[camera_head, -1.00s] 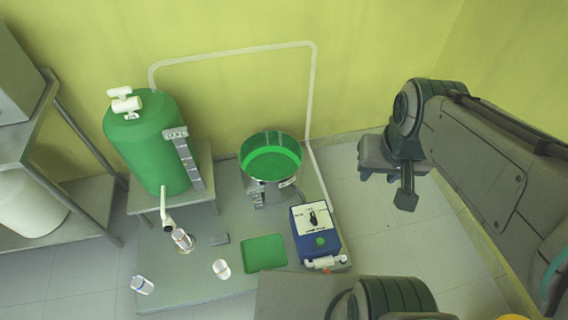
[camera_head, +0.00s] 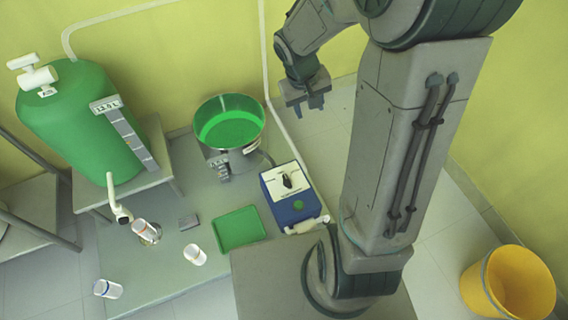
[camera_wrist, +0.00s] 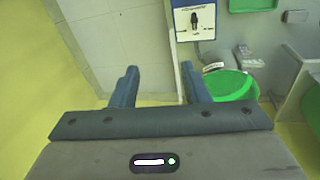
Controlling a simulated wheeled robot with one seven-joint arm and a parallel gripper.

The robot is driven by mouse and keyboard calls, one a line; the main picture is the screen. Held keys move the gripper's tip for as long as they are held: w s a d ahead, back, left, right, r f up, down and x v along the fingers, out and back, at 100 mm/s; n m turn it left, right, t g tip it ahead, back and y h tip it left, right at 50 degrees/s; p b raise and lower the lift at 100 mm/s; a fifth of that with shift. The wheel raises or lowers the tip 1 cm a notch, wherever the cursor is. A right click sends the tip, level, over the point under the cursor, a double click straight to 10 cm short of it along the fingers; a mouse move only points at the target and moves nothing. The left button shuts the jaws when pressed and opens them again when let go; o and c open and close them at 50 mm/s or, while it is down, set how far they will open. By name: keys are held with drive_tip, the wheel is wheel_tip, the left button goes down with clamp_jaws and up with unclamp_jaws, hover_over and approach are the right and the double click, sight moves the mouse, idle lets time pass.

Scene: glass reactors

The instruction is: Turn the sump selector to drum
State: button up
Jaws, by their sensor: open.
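A blue box (camera_head: 291,206) with a white top panel stands on the grey floor plate. A black selector knob (camera_head: 287,181) sits on that panel, its pointer toward the panel's far side; the panel's lettering is too small to read. The knob also shows at the top of the wrist view (camera_wrist: 194,19). My gripper (camera_head: 308,105) is open and empty, fingers down, in the air beyond the box and up and right of it in the head view. In the wrist view its fingers (camera_wrist: 159,68) are apart, with the box beyond the right one.
A white pipe (camera_head: 265,50) runs down the wall. A yellow bucket (camera_head: 478,285) is at right.

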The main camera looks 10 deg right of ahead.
drive_tip(key=w+f+b, duration=0.3)
drive_tip(key=f, duration=0.6)
drive_tip(key=w+f+b, duration=0.2)
drive_tip(key=f+b, duration=0.2)
drive_tip(key=f, duration=0.6)
drive_tip(key=n+g+y+b, duration=0.1)
drive_tip(key=y+b, duration=0.1)
drive_tip(key=b, duration=0.5)
hover_over(287, 180)
wheel_tip(287, 180, down, 19)
wheel_tip(287, 180, down, 14)
drive_tip(key=b, duration=0.5)
drive_tip(key=shift+r, duration=0.15)
clamp_jaws()
